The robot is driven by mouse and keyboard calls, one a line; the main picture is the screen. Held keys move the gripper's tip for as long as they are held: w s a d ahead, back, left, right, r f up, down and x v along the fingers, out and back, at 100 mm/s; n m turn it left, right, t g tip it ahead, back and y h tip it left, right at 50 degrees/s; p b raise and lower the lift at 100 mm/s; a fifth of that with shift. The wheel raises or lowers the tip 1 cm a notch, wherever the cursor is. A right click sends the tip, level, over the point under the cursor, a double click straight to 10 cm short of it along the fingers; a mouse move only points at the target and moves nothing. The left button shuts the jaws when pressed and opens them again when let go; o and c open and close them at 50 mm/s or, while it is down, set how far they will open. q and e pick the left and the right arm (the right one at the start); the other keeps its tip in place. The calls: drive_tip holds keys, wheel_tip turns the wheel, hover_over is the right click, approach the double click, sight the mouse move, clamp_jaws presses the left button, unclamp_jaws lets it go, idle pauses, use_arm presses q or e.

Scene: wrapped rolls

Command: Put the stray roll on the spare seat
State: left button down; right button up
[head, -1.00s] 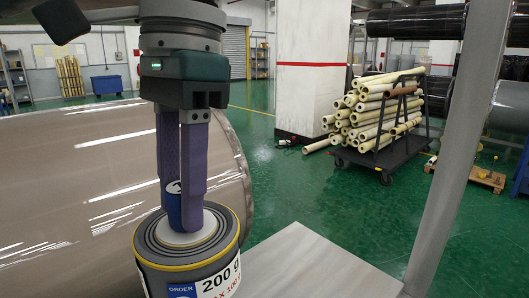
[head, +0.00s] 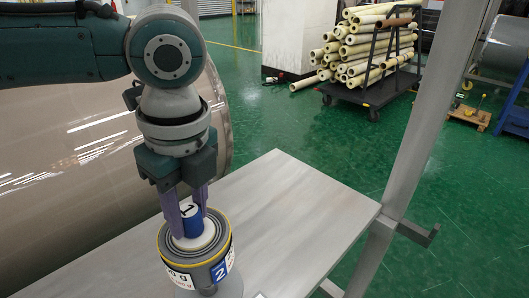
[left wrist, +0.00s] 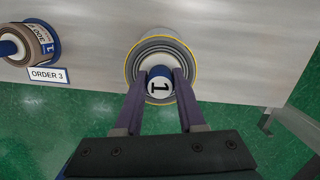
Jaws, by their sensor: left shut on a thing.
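A wrapped grey roll (head: 195,258) with a yellow rim band and a printed label is at the bottom of the head view. It also shows from above in the left wrist view (left wrist: 136,62). A blue plug (head: 191,225) marked 1 stands upright in its centre. My left gripper (head: 187,229) is above the roll, pointing down, its purple fingers shut on the plug; it also shows in the left wrist view (left wrist: 160,84). A grey surface shows just below the roll, but I cannot tell whether they touch. I cannot make out an empty seat. My right gripper is out of view.
The pale bench (head: 290,215) is bare right of the roll. Another roll (left wrist: 38,42) with an ORDER 3 tag (left wrist: 48,75) is at the bench edge. A huge brown roll (head: 80,165) lies behind. A grey post (head: 425,125) and a tube cart (head: 370,85) are to the right.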

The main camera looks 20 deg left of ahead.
sight(194, 232)
use_arm(q)
drive_tip(key=shift+f+b, duration=2.15)
drive_tip(key=shift+b, duration=0.35)
drive_tip(key=shift+f+b, duration=1.1)
drive_tip(key=shift+f, duration=1.25)
drive_tip(key=shift+c, duration=2.1)
unclamp_jaws()
drive_tip(key=shift+r, duration=0.1)
drive_tip(key=r, duration=0.3)
drive_tip(key=r+p, duration=0.1)
drive_tip(key=r, duration=0.2)
drive_tip(key=d+r+p, duration=0.1)
drive_tip(key=r, duration=0.2)
drive_tip(key=shift+s+d+r, duration=0.1)
drive_tip(key=shift+s+r, duration=0.05)
drive_tip(key=shift+r, duration=0.2)
